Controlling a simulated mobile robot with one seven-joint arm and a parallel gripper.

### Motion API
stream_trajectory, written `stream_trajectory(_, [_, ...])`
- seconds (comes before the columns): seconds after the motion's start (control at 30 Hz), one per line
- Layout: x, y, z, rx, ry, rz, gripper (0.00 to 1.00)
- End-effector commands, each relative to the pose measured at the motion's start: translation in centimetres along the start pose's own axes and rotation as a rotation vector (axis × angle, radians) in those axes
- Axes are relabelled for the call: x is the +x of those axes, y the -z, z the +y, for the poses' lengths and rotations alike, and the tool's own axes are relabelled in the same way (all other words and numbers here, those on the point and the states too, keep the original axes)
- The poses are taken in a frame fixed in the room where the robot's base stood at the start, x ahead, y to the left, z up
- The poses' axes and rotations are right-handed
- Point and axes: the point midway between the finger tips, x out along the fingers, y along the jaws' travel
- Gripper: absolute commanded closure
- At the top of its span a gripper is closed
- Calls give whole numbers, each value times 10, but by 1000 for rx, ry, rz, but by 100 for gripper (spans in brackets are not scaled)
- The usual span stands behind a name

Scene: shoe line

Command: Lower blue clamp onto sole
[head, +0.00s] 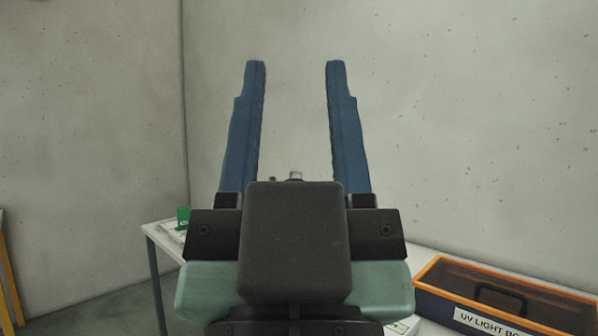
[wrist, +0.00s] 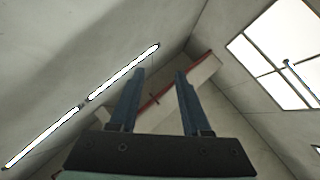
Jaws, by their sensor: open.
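My gripper (head: 295,65) points upward in the middle of the head view, its two blue fingers spread apart with only bare wall between them. In the wrist view my gripper (wrist: 160,72) also shows open and empty, against the upper walls and ceiling. I cannot make out the blue clamp or the sole in either view. My gripper and wrist hide the middle of the table. A small grey part (head: 295,175) shows just above the wrist housing; I cannot tell what it is.
A white table (head: 425,257) stands behind my wrist. An orange-rimmed UV light box (head: 480,320) sits at lower right. A small green object (head: 183,216) is at the table's left end. A yellow post (head: 10,275) stands at far left. Space around the fingers looks clear.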

Motion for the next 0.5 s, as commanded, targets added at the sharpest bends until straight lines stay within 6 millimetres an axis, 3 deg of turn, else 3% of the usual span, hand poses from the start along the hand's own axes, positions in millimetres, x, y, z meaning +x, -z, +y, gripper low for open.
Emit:
stream_trajectory(0.03, [14,14,0,0,0,0,63])
stream_trajectory(0.23, [58,55,0,0,1,1,99])
stream_trajectory(0.5, [110,104,0,1,1,1,100])
